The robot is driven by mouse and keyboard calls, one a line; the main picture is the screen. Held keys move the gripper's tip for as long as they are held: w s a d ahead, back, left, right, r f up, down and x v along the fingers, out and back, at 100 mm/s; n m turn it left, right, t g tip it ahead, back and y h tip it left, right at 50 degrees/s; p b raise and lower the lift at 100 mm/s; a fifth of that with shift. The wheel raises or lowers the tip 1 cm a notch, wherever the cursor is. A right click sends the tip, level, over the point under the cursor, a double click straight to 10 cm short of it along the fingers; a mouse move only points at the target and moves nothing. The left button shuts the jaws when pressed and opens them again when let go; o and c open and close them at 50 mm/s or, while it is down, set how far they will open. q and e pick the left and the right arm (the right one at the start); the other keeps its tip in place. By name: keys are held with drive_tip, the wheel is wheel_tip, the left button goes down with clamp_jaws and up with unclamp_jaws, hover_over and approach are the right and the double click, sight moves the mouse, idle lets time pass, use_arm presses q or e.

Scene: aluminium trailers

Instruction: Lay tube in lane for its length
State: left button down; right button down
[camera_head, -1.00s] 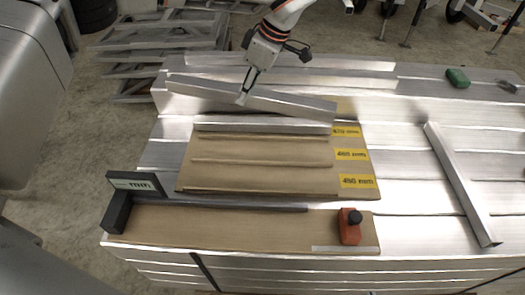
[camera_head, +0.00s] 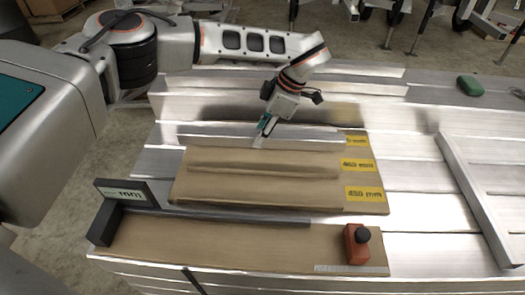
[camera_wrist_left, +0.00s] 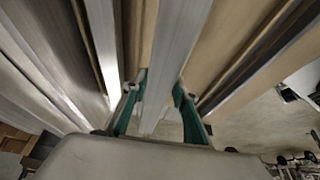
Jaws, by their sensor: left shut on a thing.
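A silver square tube (camera_head: 215,132) runs left to right along the back lane of the brown lane board (camera_head: 225,198), roughly parallel to its ridges. My left gripper (camera_head: 262,138) is shut on the tube right of its middle. In the left wrist view the tube (camera_wrist_left: 178,45) passes between the green fingers (camera_wrist_left: 160,100). I cannot tell whether the tube rests on the lane floor or is just above it. Yellow labels in mm, including the front one (camera_head: 364,193), mark the lanes at the right. My right gripper is not in view.
A second aluminium tube (camera_head: 478,195) lies slanted on the right of the metal bed. A front brown board (camera_head: 240,243) carries a dark end stop (camera_head: 105,220) and a red block with a black knob (camera_head: 356,245). A green object (camera_head: 469,85) lies at the back right.

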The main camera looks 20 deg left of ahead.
use_arm(q)
drive_tip(key=shift+f, duration=1.2)
wheel_tip(320, 180, down, 4)
drive_tip(key=shift+s+f+b, duration=0.1)
drive_tip(key=shift+f+b, duration=0.1)
drive_tip(key=shift+b, duration=0.55)
drive_tip(key=shift+f, duration=0.2)
drive_tip(key=shift+r, duration=0.1)
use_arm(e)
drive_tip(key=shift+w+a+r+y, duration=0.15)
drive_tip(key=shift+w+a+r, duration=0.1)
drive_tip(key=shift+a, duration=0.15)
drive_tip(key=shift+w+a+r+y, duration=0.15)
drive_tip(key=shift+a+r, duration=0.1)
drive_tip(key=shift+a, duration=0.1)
use_arm(q)
drive_tip(key=c, duration=1.6)
unclamp_jaws()
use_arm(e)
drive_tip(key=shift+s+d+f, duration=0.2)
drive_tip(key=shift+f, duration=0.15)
